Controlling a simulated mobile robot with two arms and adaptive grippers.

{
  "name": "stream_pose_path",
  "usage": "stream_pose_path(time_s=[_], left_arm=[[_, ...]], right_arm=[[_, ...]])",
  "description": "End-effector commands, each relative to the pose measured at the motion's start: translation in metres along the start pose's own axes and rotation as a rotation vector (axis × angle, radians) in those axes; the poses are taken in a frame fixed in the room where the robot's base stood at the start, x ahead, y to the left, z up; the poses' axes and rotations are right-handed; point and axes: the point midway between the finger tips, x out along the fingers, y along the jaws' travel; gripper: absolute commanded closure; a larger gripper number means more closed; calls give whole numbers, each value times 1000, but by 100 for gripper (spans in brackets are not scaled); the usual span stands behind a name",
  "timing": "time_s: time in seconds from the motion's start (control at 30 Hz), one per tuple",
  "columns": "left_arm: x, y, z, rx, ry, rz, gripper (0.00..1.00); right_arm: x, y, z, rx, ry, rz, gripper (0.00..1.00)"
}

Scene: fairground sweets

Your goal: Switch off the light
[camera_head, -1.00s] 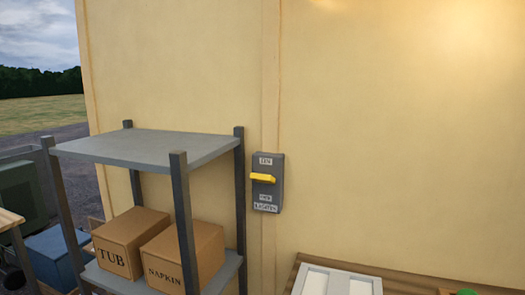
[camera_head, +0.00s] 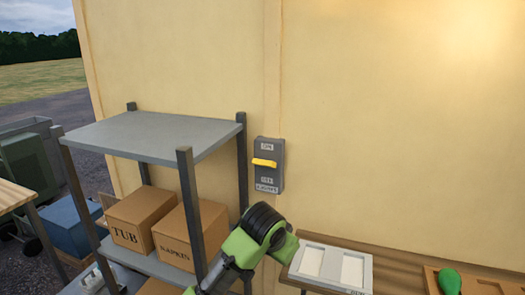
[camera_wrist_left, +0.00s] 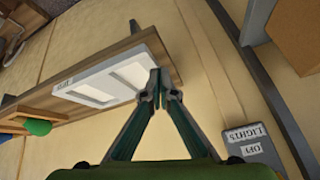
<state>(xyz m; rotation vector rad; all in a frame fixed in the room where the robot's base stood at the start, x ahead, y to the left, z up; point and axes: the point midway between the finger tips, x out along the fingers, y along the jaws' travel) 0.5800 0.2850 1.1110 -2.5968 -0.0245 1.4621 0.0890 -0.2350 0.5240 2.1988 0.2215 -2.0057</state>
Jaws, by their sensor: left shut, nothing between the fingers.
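The light switch is a grey box (camera_head: 268,181) on the cream wall, with an ON label above and OFF and LIGHTS labels below. Its yellow lever (camera_head: 264,163) sticks out just under the ON label. The box also shows at the lower right of the left wrist view (camera_wrist_left: 262,158), with the OFF and LIGHTS labels in sight and the lever out of frame. My left gripper (camera_wrist_left: 160,78) is shut and empty, with its tips apart from the box. In the head view only a green and black part of my arm shows, below the switch. My right gripper is in neither view.
A grey shelf rack (camera_head: 150,135) with cardboard boxes, TUB (camera_head: 125,238) and NAPKIN (camera_head: 176,250), stands left of the switch. A wooden counter (camera_head: 398,272) with a white two-panel tray (camera_head: 345,289) lies to the right. The wall around the switch is bare.

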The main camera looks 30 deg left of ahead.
Motion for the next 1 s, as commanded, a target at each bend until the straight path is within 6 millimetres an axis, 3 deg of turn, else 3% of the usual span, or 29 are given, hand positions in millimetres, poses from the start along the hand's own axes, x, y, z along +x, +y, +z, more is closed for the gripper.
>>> stream_pose_path(time_s=[0.03, 0.2, 0.4, 0.5, 0.7, 0.83, 1.0], left_arm=[[-12, -15, -25, -16, 20, -18, 100], [-55, -58, -90, -80, 68, -52, 100], [-122, -110, -151, -173, 124, -76, 100], [-156, -132, -173, -219, 149, -79, 100], [-214, -166, -199, -294, 193, -75, 100], [-234, -177, -206, -321, 206, -70, 100], [-240, -181, -208, -330, 209, -68, 100]], right_arm=[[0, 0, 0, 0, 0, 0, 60], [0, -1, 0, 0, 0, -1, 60], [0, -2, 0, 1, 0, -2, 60], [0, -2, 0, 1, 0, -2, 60], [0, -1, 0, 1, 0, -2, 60], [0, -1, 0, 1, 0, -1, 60], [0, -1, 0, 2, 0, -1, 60]])
